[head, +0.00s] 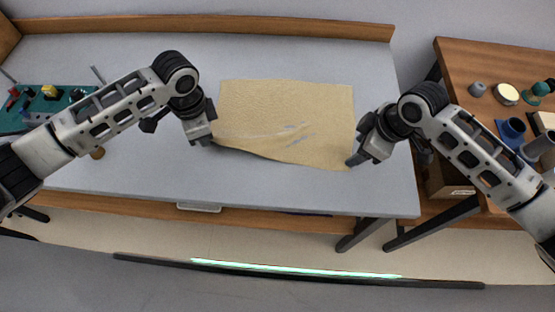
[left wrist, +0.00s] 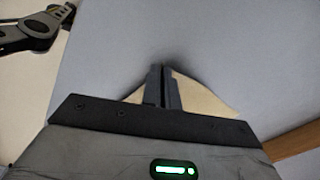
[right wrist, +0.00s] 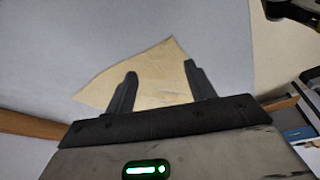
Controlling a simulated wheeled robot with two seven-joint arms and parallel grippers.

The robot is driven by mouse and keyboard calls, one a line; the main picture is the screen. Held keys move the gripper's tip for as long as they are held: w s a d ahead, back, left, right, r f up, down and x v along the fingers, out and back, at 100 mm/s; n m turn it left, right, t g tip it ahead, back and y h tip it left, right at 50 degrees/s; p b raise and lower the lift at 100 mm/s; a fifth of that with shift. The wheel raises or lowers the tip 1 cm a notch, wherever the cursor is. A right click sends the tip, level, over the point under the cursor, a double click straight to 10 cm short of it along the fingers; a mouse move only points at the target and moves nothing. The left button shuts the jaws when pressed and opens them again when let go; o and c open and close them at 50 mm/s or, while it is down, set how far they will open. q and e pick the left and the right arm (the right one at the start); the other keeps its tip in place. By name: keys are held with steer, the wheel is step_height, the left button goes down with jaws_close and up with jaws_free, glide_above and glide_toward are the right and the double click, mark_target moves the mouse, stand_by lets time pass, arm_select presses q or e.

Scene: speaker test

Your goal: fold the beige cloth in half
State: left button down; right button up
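The beige cloth (head: 285,115) lies spread on the grey table, with some creases near its front middle. My left gripper (head: 207,142) is at its front left corner. In the left wrist view the left fingers (left wrist: 163,85) are together, with cloth (left wrist: 203,98) showing on both sides of them. A dark shadow under the cloth's front left edge suggests this corner is slightly raised. My right gripper (head: 354,161) is at the front right corner. In the right wrist view its fingers (right wrist: 161,80) are apart, with the cloth corner (right wrist: 155,72) between and beyond them.
The grey table (head: 300,188) is clear in front of and behind the cloth. A green tray (head: 40,103) with small items is at the left.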

mark_target(342, 165)
steer(key=c, duration=0.3)
steer(key=shift+s+d+y, duration=0.15)
steer(key=shift+s+y, duration=0.25)
steer(key=shift+s, duration=0.1)
steer(key=s+d+r+t+y, duration=0.2)
steer(key=s+d+r+y, duration=0.1)
steer(key=d, duration=0.2)
steer(key=shift+x, duration=4.9)
steer(key=shift+s+f, duration=0.1)
steer(key=shift+s+a+f, duration=0.1)
steer(key=shift+f, duration=0.05)
jaws_close()
steer(key=shift+r, duration=2.65)
